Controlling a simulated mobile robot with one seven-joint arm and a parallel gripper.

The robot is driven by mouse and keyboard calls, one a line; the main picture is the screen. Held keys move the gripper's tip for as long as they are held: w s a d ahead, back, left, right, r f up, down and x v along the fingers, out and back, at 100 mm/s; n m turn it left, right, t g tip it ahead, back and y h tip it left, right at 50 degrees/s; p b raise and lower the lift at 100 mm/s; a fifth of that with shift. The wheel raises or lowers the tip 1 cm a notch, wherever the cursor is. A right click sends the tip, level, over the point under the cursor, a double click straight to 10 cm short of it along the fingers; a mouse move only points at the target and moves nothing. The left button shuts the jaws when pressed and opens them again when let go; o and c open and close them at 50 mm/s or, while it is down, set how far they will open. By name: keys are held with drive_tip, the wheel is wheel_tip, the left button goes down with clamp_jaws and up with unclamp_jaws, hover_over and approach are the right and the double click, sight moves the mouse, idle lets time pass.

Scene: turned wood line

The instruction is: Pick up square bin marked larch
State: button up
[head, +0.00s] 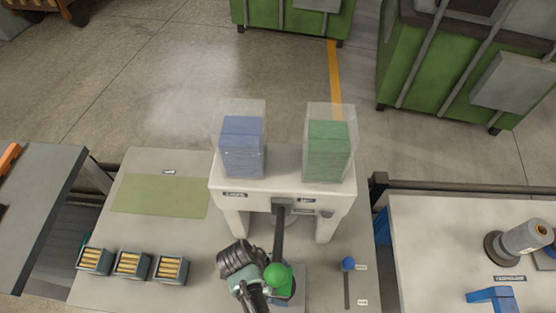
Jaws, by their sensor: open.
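No mark reading "larch" can be made out. Three small square grey-blue bins stand in a row at the left front of the bench: a left bin (93,261), a middle bin (131,264) and a right bin (170,269). Each holds several light wooden pieces. Two clear square hoppers stand on a white machine (282,178), one with blue contents (242,147) and one with green (328,150); the small labels below are too small to read. My gripper (255,294) is open at the bottom centre, right of the small bins, its fingers partly hidden.
A blue knob (348,264) stands on a slot to the right. A flat green mat (160,196) lies bare at left. Another bench (440,240) adjoins on the right.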

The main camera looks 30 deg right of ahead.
drive_tip(key=c, duration=1.4)
